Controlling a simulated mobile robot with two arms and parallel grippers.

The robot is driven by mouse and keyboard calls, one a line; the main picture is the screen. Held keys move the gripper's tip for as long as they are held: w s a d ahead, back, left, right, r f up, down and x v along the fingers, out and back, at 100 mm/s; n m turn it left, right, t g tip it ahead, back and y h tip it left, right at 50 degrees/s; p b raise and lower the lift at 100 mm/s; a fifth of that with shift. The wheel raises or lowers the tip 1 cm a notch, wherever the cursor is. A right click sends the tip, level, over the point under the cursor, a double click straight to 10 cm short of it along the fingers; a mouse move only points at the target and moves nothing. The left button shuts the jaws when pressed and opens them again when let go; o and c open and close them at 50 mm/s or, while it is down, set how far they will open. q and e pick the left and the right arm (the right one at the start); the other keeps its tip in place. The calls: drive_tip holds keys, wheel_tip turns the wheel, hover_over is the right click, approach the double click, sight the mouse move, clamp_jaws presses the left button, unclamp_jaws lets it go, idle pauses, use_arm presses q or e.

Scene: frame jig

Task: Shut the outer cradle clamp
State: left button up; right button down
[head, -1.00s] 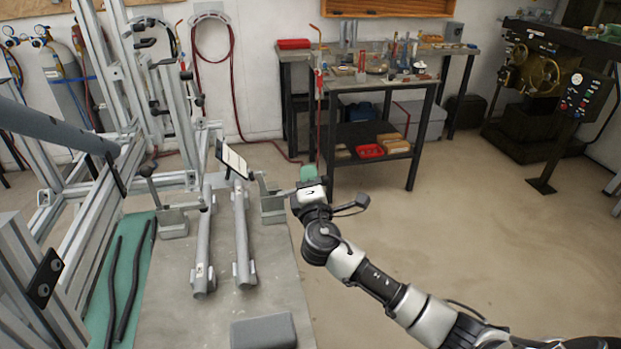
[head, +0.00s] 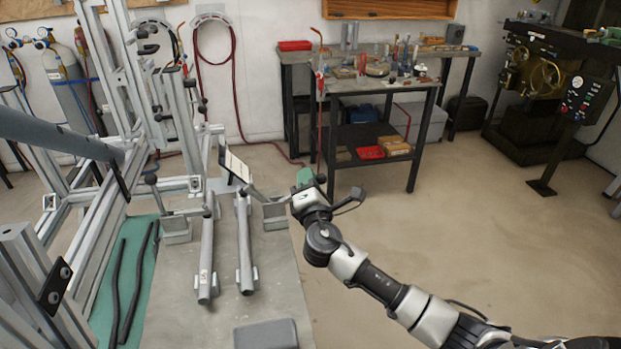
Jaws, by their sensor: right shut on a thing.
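The outer cradle clamp (head: 275,216) is a grey block at the right edge of the bench top. Its arm (head: 257,195) slants up and left toward the right-hand tube (head: 244,245), its tip above the tube. My right gripper (head: 305,187) is just right of the clamp, shut on what appears to be its handle. The gripper body hides the grip. A green piece (head: 305,175) shows at the gripper's far side. My left gripper is out of view.
A dark-framed tablet-like panel (head: 234,165) stands behind the tubes. A grey block (head: 265,334) lies at the bench's near end. Metal framing fills the left, beside a green mat (head: 138,280) with black rods. Open floor (head: 450,230) lies to the right.

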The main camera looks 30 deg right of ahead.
drive_tip(key=w+a+r+n+y+p, duration=0.1)
drive_tip(key=a+r+n+y+p, duration=0.1)
drive_tip(key=n+p, duration=0.3)
drive_tip(key=a+r+n+y+p, duration=0.1)
drive_tip(key=a+n+y+p, duration=0.2)
drive_tip(key=n+p, duration=0.3)
drive_tip(key=shift+w+a+r+n, duration=0.4)
drive_tip(key=shift+a+n, duration=0.45)
drive_tip(key=shift+n, duration=1.15)
drive_tip(key=c, duration=1.2)
unclamp_jaws()
drive_tip(key=shift+f, duration=0.1)
drive_tip(key=s, duration=0.3)
drive_tip(key=s+f+b, duration=0.1)
drive_tip(key=s, duration=0.6)
drive_tip(key=shift+s+a+f+b, duration=0.3)
drive_tip(key=shift+s+a+b, duration=0.05)
